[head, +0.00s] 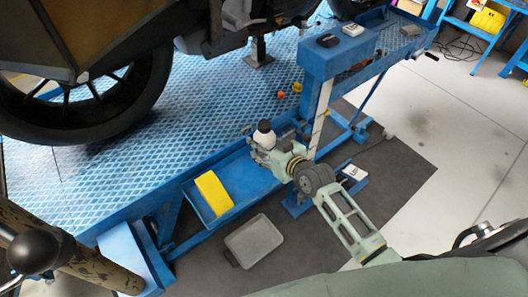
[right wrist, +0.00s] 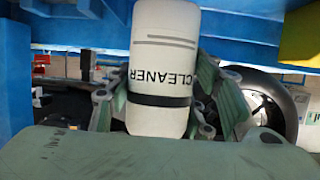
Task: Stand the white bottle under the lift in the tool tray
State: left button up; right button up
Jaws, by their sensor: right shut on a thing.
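The white bottle (head: 265,138) has a black cap and stands upright at the right end of the blue tool tray (head: 262,178). My right gripper (head: 266,148) is shut on it. In the right wrist view the bottle (right wrist: 162,50) shows the word CLEANER upside down and a black band, with green fingers (right wrist: 165,100) on both sides. The bottle's base is hidden, so I cannot tell whether it touches the tray floor. My left gripper is not in view.
A yellow block (head: 213,193) lies at the tray's left end. A grey bin (head: 254,241) sits on the dark mat below. The blue lift platform (head: 200,120) carries a motorcycle, with its wheel (head: 95,110) at left. A blue lift post (head: 322,105) rises right of the bottle.

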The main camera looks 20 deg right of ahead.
jog(key=shift+w+f, duration=0.1)
jog(key=shift+f, duration=1.8)
jog(key=shift+f, duration=0.1)
jog(key=o, duration=1.4)
jog(key=shift+f, duration=0.15)
jog(key=shift+o, duration=0.2)
